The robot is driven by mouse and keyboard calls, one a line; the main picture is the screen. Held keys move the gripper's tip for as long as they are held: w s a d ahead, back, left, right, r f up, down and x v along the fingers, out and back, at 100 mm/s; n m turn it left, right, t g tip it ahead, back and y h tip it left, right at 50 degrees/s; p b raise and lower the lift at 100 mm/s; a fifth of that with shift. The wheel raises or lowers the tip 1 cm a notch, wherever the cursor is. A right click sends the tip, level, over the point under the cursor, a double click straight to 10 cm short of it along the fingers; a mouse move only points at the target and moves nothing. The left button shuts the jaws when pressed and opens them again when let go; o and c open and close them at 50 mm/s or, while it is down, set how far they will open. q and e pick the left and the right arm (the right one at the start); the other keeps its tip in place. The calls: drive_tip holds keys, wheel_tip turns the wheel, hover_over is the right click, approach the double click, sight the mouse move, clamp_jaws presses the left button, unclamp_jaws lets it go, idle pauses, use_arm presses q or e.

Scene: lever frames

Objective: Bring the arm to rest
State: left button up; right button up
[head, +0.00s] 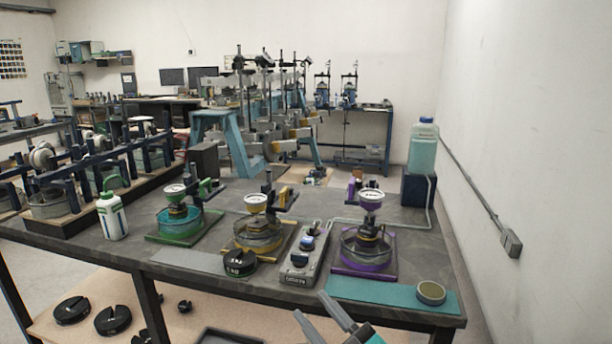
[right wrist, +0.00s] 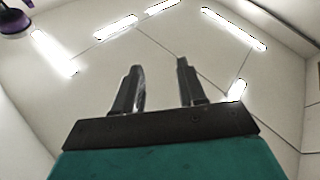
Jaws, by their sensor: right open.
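My right gripper (head: 311,303) shows at the bottom edge of the head view, in front of the table's near edge. Its two fingers are apart and nothing is between them. In the right wrist view the open, empty fingers (right wrist: 159,65) point toward the ceiling and its lights. My left gripper is not in view. Three lever frames stand on the table: a green one (head: 180,222), a yellow one (head: 260,238) and a purple one (head: 367,250), each with a round dial on top. My right gripper is apart from them.
The dark table (head: 90,246) holds a white bottle (head: 112,216), a control box (head: 305,255), a black slotted weight (head: 240,263) and a teal mat (head: 385,292) with a round ring (head: 431,292). A blue-capped jug (head: 423,148) stands at the back right. Black weights (head: 113,320) lie on the lower shelf.

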drive_tip(key=s+d+f+m+g+h, duration=0.2)
drive_tip(key=s+d+f+m+h, duration=0.1)
drive_tip(key=f, duration=0.5)
drive_tip(key=s+d+f+m+g+h, duration=0.2)
drive_tip(key=s+d+f+m+h, duration=0.1)
drive_tip(key=s+d+f+h, duration=0.2)
drive_tip(key=s+d+f+m+g+h, duration=0.2)
drive_tip(key=s+d+f+m+h, duration=0.1)
drive_tip(key=s+d+f, duration=0.4)
wheel_tip(320, 180, down, 4)
drive_tip(key=shift+s+d+m+h, duration=0.4)
drive_tip(key=shift+s+h, duration=0.2)
drive_tip(key=shift+s, duration=0.5)
